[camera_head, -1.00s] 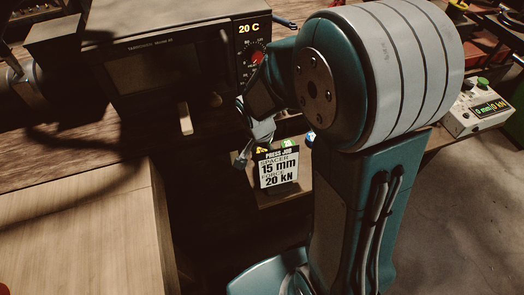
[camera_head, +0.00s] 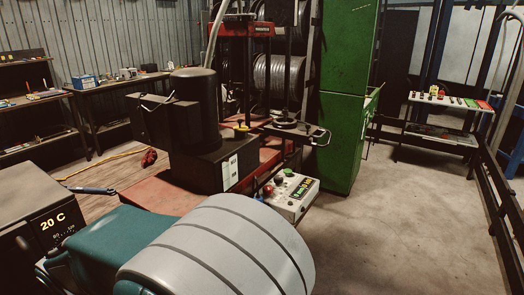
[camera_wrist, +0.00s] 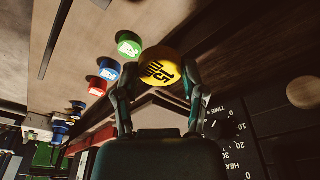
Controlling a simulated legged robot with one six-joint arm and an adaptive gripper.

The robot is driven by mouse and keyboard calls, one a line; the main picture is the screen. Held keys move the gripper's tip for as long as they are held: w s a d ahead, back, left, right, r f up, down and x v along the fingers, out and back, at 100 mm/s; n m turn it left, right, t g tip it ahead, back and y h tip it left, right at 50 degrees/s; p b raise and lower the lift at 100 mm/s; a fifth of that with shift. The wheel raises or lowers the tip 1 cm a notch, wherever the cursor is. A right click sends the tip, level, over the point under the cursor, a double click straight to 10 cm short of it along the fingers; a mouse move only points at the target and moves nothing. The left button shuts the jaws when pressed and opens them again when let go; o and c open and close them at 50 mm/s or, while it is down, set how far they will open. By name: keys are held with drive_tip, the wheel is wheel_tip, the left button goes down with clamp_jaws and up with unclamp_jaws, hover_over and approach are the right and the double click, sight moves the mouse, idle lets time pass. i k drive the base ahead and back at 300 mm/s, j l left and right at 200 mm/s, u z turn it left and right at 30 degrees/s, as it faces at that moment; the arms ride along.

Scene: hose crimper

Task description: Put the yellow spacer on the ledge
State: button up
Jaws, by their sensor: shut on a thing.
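The yellow spacer (camera_wrist: 160,68), a round disc marked 15 mm, is between the fingers of my gripper (camera_wrist: 158,72) in the wrist view. The gripper is shut on it. The wrist view is tilted, and wood surfaces lie behind the spacer. My gripper and the spacer are out of sight in the head view, where part of my arm fills the lower front. I cannot tell for sure which surface is the ledge. A press (camera_head: 205,130) with a dark block stands ahead in the head view, and a small yellow thing (camera_head: 241,126) shows on it.
A green spacer (camera_wrist: 129,45), a blue one (camera_wrist: 109,70) and a red one (camera_wrist: 97,87) lie left of the held spacer. A black dial panel (camera_wrist: 232,140) is close on the right. A control box (camera_head: 291,194) stands before the press; right of the green cabinet (camera_head: 346,90), the floor is open.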

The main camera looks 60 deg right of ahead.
sight(303, 129)
drive_tip(key=k+l, duration=0.1)
drive_tip(key=l, duration=1.6)
drive_tip(key=k+l, duration=0.15)
drive_tip(key=l, duration=0.75)
drive_tip(key=k+l, duration=0.1)
drive_tip(key=l, duration=0.75)
